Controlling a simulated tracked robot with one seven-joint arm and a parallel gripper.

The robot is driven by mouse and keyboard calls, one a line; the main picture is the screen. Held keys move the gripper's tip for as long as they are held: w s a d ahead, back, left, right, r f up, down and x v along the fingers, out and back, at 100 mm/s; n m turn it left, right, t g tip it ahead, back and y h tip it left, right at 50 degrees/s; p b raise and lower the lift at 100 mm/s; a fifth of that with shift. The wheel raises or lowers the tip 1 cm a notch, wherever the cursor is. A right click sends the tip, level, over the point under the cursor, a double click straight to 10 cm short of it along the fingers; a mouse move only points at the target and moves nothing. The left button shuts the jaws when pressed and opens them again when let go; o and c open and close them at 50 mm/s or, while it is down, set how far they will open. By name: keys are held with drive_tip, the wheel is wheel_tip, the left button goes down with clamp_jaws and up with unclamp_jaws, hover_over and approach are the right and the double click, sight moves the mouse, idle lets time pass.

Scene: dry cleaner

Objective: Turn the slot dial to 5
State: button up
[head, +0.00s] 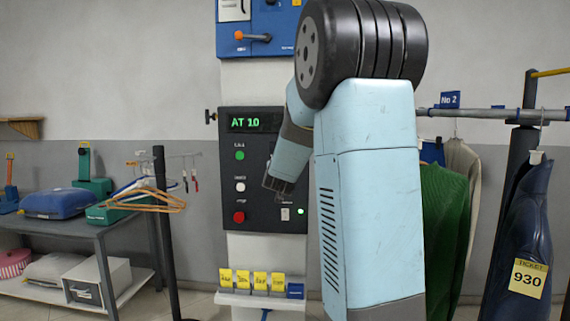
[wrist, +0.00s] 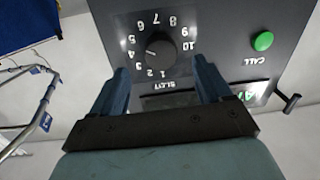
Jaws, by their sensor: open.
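The slot dial (wrist: 159,48) is a round dark knob on the dark control panel (wrist: 215,30). In the head view my gripper (head: 275,184) is in front of the panel's right side and the dial is hidden. The green display (head: 245,123) reads AT 10.
Green (head: 240,155), white (head: 240,186) and red (head: 239,217) buttons line the panel's left side. A small crank (wrist: 291,103) sticks out from the panel's side. Yellow tags (head: 260,281) stand on a ledge below. Garment racks stand on both sides.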

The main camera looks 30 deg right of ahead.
drive_tip(key=v, duration=0.8)
drive_tip(key=shift+f, duration=0.1)
